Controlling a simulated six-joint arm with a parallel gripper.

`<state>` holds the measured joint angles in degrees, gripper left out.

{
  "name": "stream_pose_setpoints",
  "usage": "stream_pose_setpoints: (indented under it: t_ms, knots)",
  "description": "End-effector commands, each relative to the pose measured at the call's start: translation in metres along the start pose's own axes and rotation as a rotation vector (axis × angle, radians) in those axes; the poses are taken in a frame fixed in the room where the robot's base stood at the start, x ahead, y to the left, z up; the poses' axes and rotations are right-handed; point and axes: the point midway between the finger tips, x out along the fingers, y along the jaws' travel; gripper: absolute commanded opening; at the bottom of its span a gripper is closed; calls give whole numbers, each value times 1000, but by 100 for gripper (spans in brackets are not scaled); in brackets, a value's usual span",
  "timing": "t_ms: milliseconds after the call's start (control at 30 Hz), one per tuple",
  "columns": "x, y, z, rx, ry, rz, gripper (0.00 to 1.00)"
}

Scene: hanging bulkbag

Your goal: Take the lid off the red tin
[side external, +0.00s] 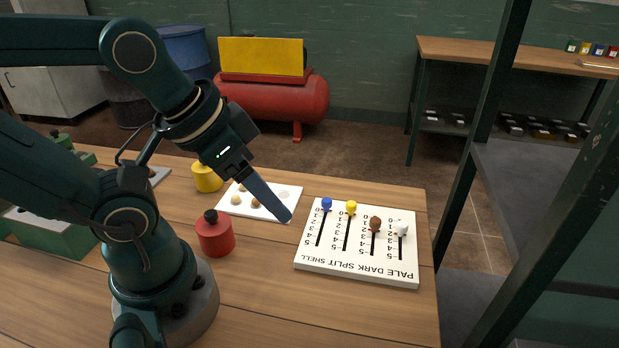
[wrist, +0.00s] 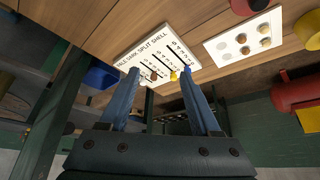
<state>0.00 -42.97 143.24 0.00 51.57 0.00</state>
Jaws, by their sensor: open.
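The red tin (side external: 215,240) stands upright on the wooden table in front of my arm, with its lid on and a black knob (side external: 210,216) on top. Part of the tin also shows at the top edge of the wrist view (wrist: 242,7). My gripper (side external: 287,216) is above the table to the right of the tin, pointing down and to the right. It is apart from the tin. In the wrist view its two blue fingers (wrist: 160,85) are spread with nothing held between them.
A yellow tin (side external: 207,178) stands behind the red one. A white card (side external: 283,192) with several small round pieces lies behind my gripper. A white slider board (side external: 358,268) with coloured knobs lies to the right. Bare table surrounds the red tin's front.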

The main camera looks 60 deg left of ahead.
Motion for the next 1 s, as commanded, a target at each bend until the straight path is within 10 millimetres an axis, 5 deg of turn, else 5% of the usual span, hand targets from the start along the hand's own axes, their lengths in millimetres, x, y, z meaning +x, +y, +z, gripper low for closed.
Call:
stream_pose_setpoints:
  t_ms: [267, 467, 700, 1000]
  knots:
    - [0, -2, 3, 99, -15, -8, 64]
    - [4, -27, 16, 518, -183, -76, 64]
    - [14, -81, 41, 1024, -612, -29, 64]
    - [22, -102, 55, 1084, -802, 53, 64]
